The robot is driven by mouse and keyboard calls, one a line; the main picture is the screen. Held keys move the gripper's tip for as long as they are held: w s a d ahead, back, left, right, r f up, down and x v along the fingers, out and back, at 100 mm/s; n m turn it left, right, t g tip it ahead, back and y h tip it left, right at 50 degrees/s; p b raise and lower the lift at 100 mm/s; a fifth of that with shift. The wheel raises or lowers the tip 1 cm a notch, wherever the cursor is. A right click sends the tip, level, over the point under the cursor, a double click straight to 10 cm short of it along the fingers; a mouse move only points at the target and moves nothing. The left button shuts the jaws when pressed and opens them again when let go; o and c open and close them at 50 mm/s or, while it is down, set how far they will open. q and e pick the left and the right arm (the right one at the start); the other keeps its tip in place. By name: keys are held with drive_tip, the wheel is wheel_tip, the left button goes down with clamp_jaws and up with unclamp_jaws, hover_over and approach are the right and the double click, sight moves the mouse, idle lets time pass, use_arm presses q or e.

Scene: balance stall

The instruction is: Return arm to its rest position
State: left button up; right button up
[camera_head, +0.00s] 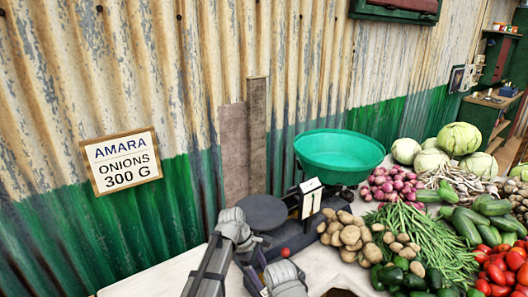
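Grey links of my own arm show at the bottom centre of the head view, with a bent joint in front of the balance's dark plate. Another pale grey part of mine is cut off by the bottom edge. I see no gripper fingers on either part. The balance scale has a round dark plate (262,212), a white dial (311,198) and a wide green pan (338,152) that looks empty. The dark plate looks bare. A sign (122,161) on the wall reads "AMARA ONIONS 300 G".
Potatoes (350,236), red onions (391,186), green beans (425,235), tomatoes (504,270) and cabbages (459,139) crowd the right side. A corrugated wall (60,75) stands behind. The pale tabletop (150,279) is clear at left.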

use_arm(q)
drive_tip(key=n, duration=0.2)
drive_tip(key=n+t, duration=0.1)
drive_tip(key=n, duration=0.1)
drive_tip(key=n+t, duration=0.1)
drive_tip(key=n, duration=0.1)
drive_tip(key=shift+s, duration=0.4)
drive_tip(key=shift+n+t, duration=0.3)
drive_tip(key=p+v, duration=0.4)
drive_tip(key=shift+w+r, duration=0.15)
drive_tip(key=shift+r, duration=0.1)
drive_tip(key=shift+p+v, duration=0.75)
drive_tip(key=shift+p, duration=0.05)
